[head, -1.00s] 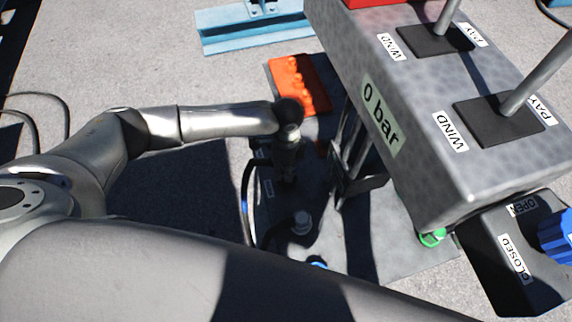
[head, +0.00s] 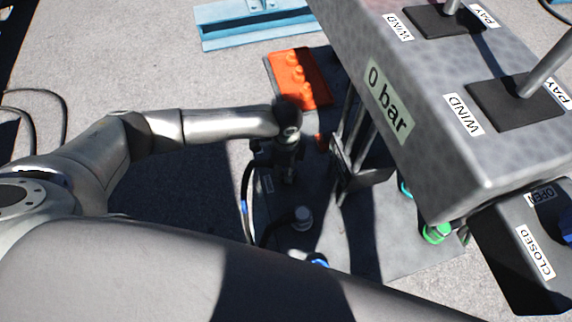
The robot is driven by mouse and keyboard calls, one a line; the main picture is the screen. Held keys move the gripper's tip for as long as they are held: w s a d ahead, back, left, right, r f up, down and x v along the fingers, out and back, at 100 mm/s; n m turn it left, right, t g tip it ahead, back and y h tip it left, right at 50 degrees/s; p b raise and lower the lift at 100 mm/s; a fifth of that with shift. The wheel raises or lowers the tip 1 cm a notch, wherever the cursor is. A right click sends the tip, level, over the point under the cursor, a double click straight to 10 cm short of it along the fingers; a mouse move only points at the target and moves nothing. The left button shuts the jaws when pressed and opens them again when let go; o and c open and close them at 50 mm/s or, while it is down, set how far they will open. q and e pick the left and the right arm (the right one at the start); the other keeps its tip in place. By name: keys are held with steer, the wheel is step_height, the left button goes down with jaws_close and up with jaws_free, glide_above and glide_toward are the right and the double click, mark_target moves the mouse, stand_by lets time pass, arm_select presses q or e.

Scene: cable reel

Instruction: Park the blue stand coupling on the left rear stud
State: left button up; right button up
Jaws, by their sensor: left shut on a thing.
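My left gripper (head: 287,168) points down over the dark base plate (head: 390,245), just in front of the orange block. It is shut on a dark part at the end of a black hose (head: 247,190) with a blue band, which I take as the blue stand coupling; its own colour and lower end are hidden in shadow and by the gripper. A grey round stud (head: 302,218) stands on the plate nearer to me. A blue piece (head: 318,260) is partly hidden behind my arm. I cannot tell which stud is left rear. My right gripper is not in view.
The grey console (head: 440,130) with levers and a "0 bar" label overhangs the plate at right. The orange block (head: 298,78) lies behind the gripper. A green fitting (head: 436,233) and a black OPEN/CLOSED box (head: 515,250) are at right. A light blue beam (head: 225,32) lies behind.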

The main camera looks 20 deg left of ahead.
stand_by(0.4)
arm_select(q)
steer(key=shift+w+r+p, duration=0.1)
steer(key=shift+p, duration=0.3)
steer(key=shift+f, duration=0.45)
steer(key=o, duration=1.2)
step_height(320, 180, up, 12)
steer(key=shift+f, duration=0.1)
